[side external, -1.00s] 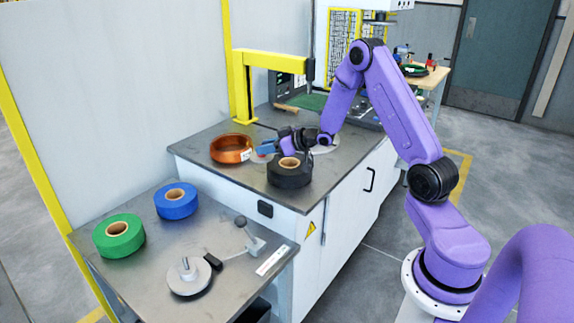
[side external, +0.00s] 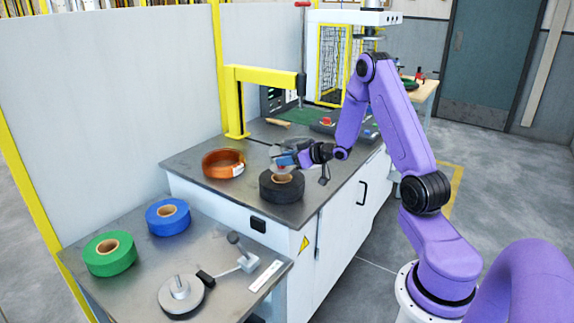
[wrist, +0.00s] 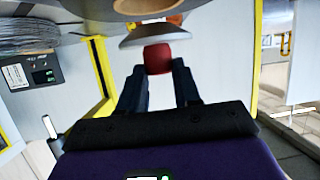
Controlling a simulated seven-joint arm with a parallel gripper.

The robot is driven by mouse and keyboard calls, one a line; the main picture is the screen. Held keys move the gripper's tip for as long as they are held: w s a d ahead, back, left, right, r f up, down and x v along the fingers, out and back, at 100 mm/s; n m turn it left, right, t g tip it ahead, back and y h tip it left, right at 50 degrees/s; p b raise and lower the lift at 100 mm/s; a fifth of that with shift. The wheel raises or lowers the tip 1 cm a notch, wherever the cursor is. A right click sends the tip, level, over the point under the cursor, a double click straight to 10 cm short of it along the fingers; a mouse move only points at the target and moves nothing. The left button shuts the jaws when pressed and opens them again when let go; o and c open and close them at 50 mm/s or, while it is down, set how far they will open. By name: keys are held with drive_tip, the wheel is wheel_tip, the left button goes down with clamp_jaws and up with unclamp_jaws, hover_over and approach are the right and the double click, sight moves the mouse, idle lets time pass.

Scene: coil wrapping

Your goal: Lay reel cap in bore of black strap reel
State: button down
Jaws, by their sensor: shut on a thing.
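The black strap reel (side external: 268,192) lies flat on the grey bench, with its tan cardboard core and bore facing up. My gripper (side external: 287,160) is over the reel, reaching in from the right. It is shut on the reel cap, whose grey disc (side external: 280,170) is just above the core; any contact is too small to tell. In the wrist view, the fingers (wrist: 158,80) grip the cap's red knob (wrist: 157,58), and its grey flared disc (wrist: 150,38) lies beyond. A tan round part at the top edge there is cut off.
A copper-orange coil (side external: 223,163) lies left of the black reel. A yellow post with an arm (side external: 262,76) stands behind. The lower front table holds a blue reel (side external: 168,217), a green reel (side external: 110,254) and a grey disc fixture with lever (side external: 181,296).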

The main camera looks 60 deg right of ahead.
sight(287, 168)
drive_tip(key=shift+f, duration=0.95)
drive_tip(key=shift+f, duration=0.55)
drive_tip(key=c, duration=0.8)
unclamp_jaws()
